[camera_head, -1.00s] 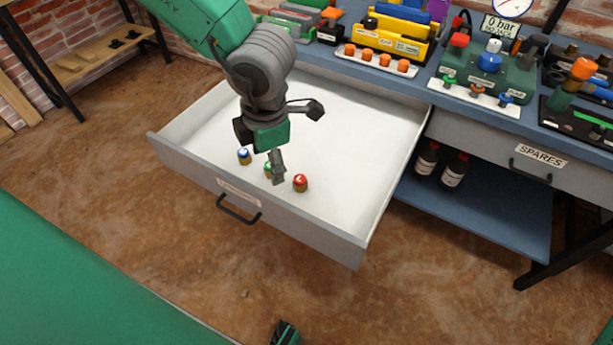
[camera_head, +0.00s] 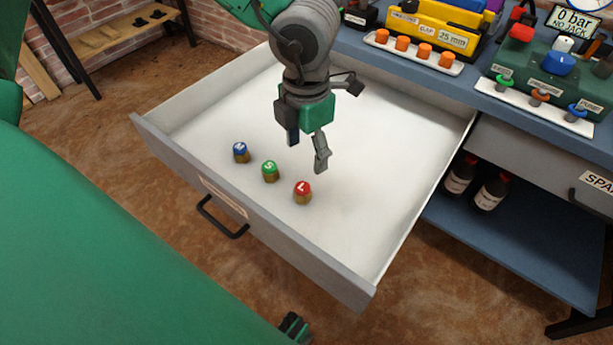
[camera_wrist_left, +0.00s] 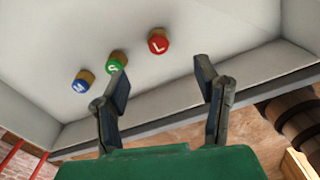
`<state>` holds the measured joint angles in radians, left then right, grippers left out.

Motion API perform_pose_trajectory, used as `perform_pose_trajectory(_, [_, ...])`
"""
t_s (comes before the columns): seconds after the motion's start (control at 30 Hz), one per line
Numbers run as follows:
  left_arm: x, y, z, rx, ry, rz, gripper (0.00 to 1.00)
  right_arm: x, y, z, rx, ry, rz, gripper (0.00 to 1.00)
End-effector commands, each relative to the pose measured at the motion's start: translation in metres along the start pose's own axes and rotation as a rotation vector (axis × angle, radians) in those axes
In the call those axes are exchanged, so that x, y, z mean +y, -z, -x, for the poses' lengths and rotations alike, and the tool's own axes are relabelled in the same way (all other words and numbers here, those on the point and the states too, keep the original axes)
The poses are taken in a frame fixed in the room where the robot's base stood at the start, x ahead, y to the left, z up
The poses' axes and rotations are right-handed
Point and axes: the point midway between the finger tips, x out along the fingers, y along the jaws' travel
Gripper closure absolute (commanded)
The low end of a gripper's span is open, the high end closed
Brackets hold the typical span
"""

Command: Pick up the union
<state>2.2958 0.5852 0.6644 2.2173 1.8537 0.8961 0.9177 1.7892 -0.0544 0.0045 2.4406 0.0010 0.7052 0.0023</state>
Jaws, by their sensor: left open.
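Three small brass fittings with coloured, lettered caps stand in a row on the white floor of the open drawer (camera_head: 400,120): blue M (camera_head: 240,152), green S (camera_head: 270,171) and red L (camera_head: 302,192). Which one is the union is not marked. My left gripper (camera_head: 306,148) hangs over the drawer, behind the row in the head view, open and empty. In the left wrist view its spread fingers (camera_wrist_left: 163,82) have nothing between them; the red L (camera_wrist_left: 158,42), green S (camera_wrist_left: 116,63) and blue M (camera_wrist_left: 83,82) show beyond.
The drawer front with its black handle (camera_head: 222,218) and the side walls bound the space. The blue bench behind carries a white strip with orange knobs (camera_head: 424,52), a yellow holder and a green valve block (camera_head: 545,68). Dark bottles (camera_head: 490,192) stand on the lower shelf.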

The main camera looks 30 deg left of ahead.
Motion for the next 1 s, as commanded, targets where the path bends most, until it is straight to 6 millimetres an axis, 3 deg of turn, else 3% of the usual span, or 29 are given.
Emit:
perform_pose_trajectory(0.1, [-0.001,0.001,-0.028,0.004,0.000,-0.002,0.43,0.000,-0.001,-0.013,0.000,0.000,0.000,0.60])
perform_pose_trajectory(0.3, [-0.001,0.000,-0.063,0.005,-0.002,-0.002,0.43,0.000,-0.002,-0.027,0.000,0.000,0.000,0.60])
perform_pose_trajectory(0.57, [0.001,0.000,-0.078,0.002,0.000,-0.001,0.43,0.000,-0.002,-0.033,0.000,0.000,0.000,0.60])
perform_pose_trajectory(0.9, [0.006,0.002,-0.125,0.005,0.000,-0.001,0.43,-0.001,-0.003,-0.060,0.000,0.000,0.000,0.60])
perform_pose_trajectory(1.0, [0.006,0.002,-0.127,0.002,-0.001,-0.001,0.43,-0.001,-0.003,-0.061,0.000,0.000,0.000,0.60])
